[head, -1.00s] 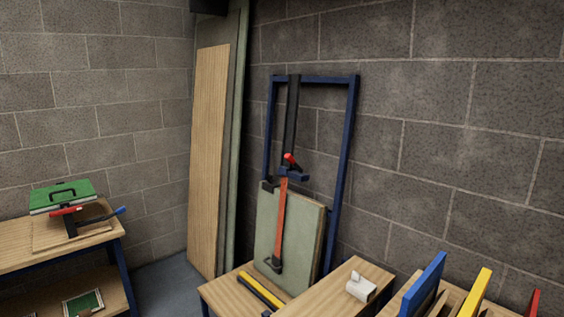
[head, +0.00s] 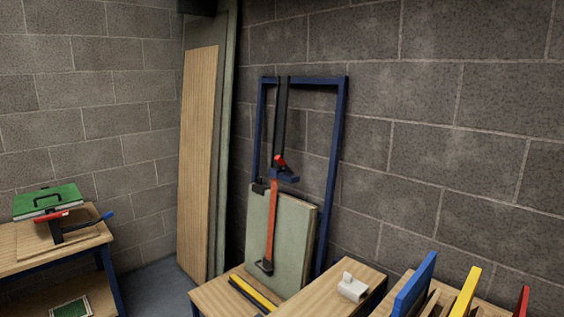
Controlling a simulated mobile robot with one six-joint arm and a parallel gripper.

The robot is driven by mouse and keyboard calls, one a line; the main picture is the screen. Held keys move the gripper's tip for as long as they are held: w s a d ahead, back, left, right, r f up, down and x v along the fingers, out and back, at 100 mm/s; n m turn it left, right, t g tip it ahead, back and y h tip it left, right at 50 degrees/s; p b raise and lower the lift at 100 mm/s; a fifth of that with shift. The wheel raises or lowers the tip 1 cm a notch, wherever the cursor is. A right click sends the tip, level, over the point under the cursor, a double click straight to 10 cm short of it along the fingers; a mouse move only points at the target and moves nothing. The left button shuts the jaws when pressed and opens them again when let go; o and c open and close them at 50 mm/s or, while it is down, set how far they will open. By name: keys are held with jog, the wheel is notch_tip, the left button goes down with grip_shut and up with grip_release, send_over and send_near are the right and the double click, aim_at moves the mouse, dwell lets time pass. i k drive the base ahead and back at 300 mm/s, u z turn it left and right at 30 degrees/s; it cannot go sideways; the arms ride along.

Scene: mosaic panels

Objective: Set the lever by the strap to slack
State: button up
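An orange strap (head: 272,217) runs down the front of a grey-green panel (head: 291,240), which stands upright at the foot of a blue metal frame (head: 338,150). A dark hook (head: 265,267) sits at the strap's lower end. A small lever with a red end (head: 279,160) sits just above the strap, by a dark blue bracket (head: 286,177) on a black upright (head: 281,110). The lever is small here, and I cannot tell its exact setting. My gripper is not in view.
A wooden bench (head: 327,285) with a white block (head: 352,288) stands below the frame. Blue (head: 415,285) and yellow (head: 465,292) boards stand at right. At left, a green case (head: 48,200) rests above another bench. Tall boards (head: 197,160) lean in the corner.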

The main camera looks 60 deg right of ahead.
aim_at(277, 159)
jog(key=i, duration=0.9)
jog(key=u, duration=0.05)
